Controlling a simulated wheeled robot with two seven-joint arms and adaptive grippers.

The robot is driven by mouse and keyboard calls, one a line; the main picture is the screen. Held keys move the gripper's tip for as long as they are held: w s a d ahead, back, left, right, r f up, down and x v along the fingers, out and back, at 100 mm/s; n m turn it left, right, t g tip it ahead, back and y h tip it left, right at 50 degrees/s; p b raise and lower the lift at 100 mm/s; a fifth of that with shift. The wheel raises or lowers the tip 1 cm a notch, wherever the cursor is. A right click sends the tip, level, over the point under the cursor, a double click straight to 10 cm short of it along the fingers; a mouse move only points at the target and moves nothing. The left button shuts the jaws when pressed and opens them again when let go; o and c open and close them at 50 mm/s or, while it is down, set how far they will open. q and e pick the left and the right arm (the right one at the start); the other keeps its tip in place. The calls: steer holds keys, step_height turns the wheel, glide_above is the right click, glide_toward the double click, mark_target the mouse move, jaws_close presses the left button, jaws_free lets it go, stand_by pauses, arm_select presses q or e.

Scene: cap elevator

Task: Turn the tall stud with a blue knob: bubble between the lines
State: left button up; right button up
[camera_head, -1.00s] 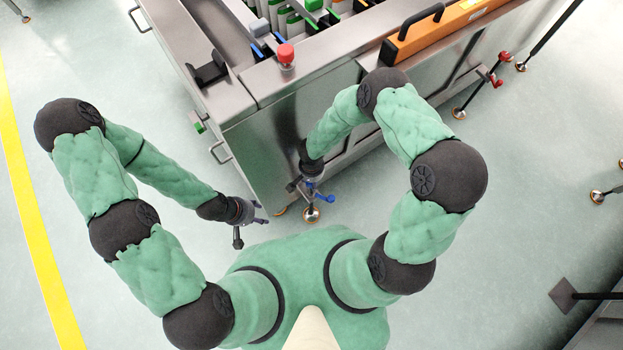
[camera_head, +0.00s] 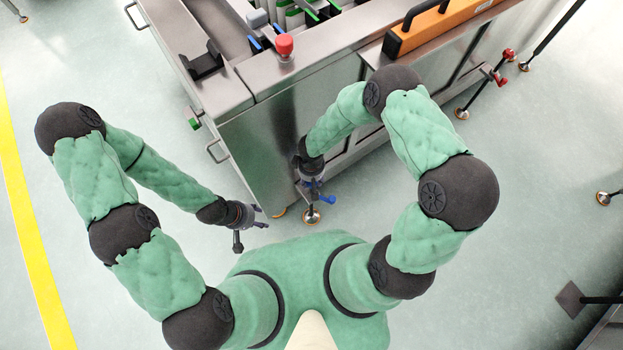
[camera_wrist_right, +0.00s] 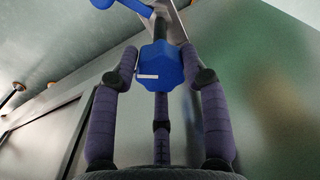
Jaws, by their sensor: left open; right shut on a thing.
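The stud's blue knob (camera_wrist_right: 161,68) shows in the right wrist view as a faceted blue block with a small white mark. My right gripper (camera_wrist_right: 160,75) is shut on it, with a finger on either side. In the head view the right gripper (camera_head: 312,182) is low at the machine's near corner, above a levelling foot (camera_head: 311,217). A blue handle part (camera_head: 327,199) shows beside it, and blue also shows at the top of the right wrist view (camera_wrist_right: 120,10). My left gripper (camera_head: 250,218) is open and empty, left of the corner. No bubble or lines can be made out.
The steel machine (camera_head: 255,140) fills the upper middle, with a red button (camera_head: 285,45) and an orange cover (camera_head: 440,30) on top. Another stud with a red knob (camera_head: 500,76) stands to the right. The floor at the left is clear.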

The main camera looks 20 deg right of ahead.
steer(key=n, duration=0.6)
steer(key=shift+w+a+r, duration=0.1)
steer(key=shift+w+r, duration=0.15)
steer(key=shift+w, duration=0.15)
stand_by(0.3)
steer(key=o, duration=1.1)
steer(key=shift+s+f, duration=0.1)
steer(key=shift+s, duration=0.1)
step_height(320, 180, up, 12)
steer(key=shift+s, duration=0.1)
